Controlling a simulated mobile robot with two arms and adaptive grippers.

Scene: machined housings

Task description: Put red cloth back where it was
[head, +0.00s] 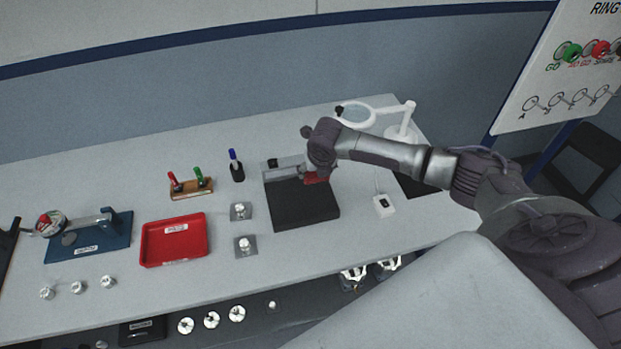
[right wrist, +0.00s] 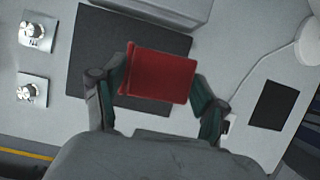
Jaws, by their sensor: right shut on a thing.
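The red cloth (right wrist: 160,78) is a folded red rectangle between the fingers of my right gripper (right wrist: 158,88) in the right wrist view. The gripper is shut on it and holds it over the dark mat (head: 305,211). I cannot tell how high the cloth is above the mat. My left gripper is in neither view.
Two metal parts on square plates (head: 241,211) stand left of the mat. A red tray (head: 174,240), a pen rack (head: 190,188) and a blue fixture (head: 88,238) lie further left. A white magnifier lamp (head: 403,122) stands behind right, and a small white device (head: 384,206) lies right.

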